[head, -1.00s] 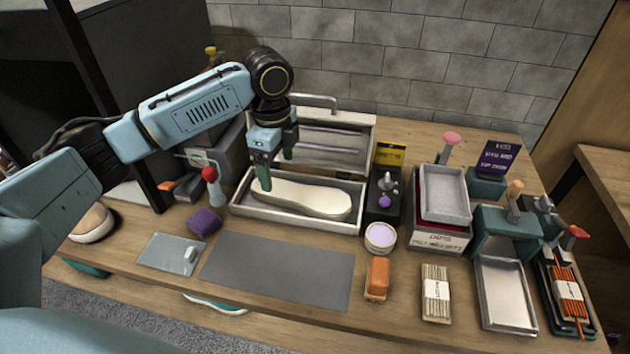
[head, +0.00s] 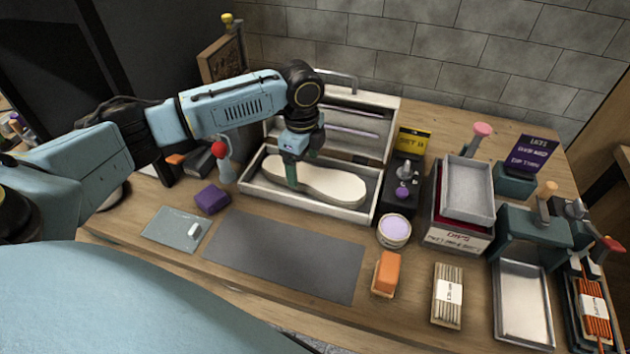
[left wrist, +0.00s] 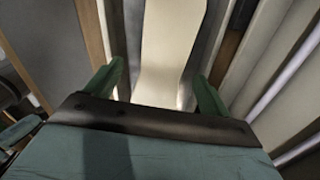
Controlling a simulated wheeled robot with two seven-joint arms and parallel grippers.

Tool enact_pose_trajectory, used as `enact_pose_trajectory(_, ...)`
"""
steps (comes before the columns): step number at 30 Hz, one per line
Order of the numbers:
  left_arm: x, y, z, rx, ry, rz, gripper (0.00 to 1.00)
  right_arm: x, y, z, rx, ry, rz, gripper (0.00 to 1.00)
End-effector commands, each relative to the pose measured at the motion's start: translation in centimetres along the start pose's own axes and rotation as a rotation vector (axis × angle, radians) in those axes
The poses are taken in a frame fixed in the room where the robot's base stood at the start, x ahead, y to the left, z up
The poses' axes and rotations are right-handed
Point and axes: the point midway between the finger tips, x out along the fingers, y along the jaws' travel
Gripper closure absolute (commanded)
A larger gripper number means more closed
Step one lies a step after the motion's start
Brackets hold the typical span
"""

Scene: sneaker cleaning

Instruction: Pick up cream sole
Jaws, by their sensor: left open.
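The cream sole (head: 325,184) lies flat in the open white box (head: 312,209) at the back middle of the table. It also shows in the left wrist view (left wrist: 168,45), running away between my fingers. My left gripper (head: 300,180) points down over the left part of the sole. It is open, with one green finger on each side of the sole in the left wrist view (left wrist: 160,85). I cannot tell whether the fingers touch it. My right gripper is in no view.
The box's raised lid (head: 345,130) stands behind the sole. A dark stand with a purple knob (head: 402,190) and a lilac tin (head: 394,231) are right of the box. A purple block (head: 212,199) lies left of it. A bare grey mat (head: 285,254) lies in front.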

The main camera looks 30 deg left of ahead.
Motion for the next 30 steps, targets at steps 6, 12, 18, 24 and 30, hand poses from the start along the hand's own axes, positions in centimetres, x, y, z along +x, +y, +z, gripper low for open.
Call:
enact_pose_trajectory(6, 3.3, -0.1, 0.3, 0.001, 0.000, 0.003, 0.18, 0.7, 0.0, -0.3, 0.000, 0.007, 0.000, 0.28)
enact_pose_trajectory(12, 3.8, -0.2, 0.4, 0.000, 0.000, 0.001, 0.18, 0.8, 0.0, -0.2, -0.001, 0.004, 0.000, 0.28)
enact_pose_trajectory(18, 3.8, -0.2, 0.4, 0.001, -0.001, 0.001, 0.30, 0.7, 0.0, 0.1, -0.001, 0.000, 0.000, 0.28)
enact_pose_trajectory(24, 3.7, -0.2, 0.4, 0.001, -0.001, 0.001, 0.56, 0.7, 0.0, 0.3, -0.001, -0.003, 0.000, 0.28)
enact_pose_trajectory(30, 3.7, -0.2, 0.4, 0.000, 0.000, 0.000, 0.70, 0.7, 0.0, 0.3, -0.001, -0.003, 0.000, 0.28)
